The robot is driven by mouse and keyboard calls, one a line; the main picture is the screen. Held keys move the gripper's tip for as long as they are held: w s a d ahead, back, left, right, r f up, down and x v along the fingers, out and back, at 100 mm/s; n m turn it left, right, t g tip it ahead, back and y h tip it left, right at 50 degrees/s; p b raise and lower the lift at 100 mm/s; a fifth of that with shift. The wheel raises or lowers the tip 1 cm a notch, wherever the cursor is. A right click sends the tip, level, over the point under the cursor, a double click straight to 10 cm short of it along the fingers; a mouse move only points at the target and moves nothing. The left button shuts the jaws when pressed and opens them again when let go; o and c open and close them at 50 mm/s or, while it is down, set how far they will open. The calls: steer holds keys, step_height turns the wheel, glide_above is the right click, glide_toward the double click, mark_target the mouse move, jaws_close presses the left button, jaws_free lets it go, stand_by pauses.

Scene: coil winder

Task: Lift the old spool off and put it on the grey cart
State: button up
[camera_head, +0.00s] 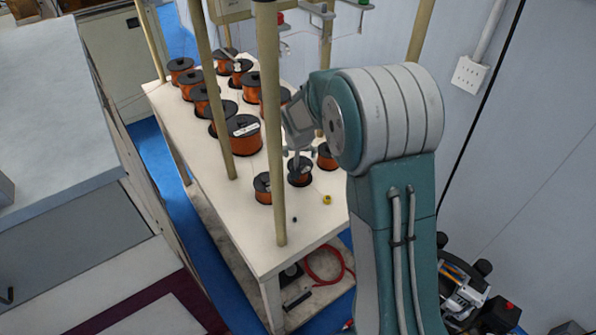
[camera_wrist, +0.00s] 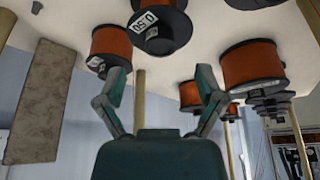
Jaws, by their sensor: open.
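Several copper-wound spools with black flanges stand on the white table (camera_head: 305,235). A spool labelled 0.50 (camera_wrist: 158,22) lies beyond the gap, with others on both sides. I cannot tell which spool is the old one. A flat grey surface (camera_head: 50,90) is at the left; I cannot tell whether it is the grey cart.
Wooden posts (camera_head: 270,120) rise along the table near my arm. Other spools (camera_head: 243,135) crowd the back of the table. A small yellow ring (camera_head: 327,199) lies near the front. A red hose (camera_head: 325,265) is on the lower shelf. Blue floor (camera_head: 185,215) separates table and grey surface.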

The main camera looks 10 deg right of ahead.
mark_target(300, 159)
steer(key=shift+w+d+f, duration=0.15)
steer(key=shift+d+f, duration=0.15)
steer(key=x, duration=0.4)
steer(key=shift+w+f, duration=0.1)
steer(key=shift+w, duration=0.25)
steer(key=shift+w+a+f, duration=0.1)
steer(key=shift+a+f, duration=0.15)
steer(key=shift+d, duration=0.2)
jaws_close()
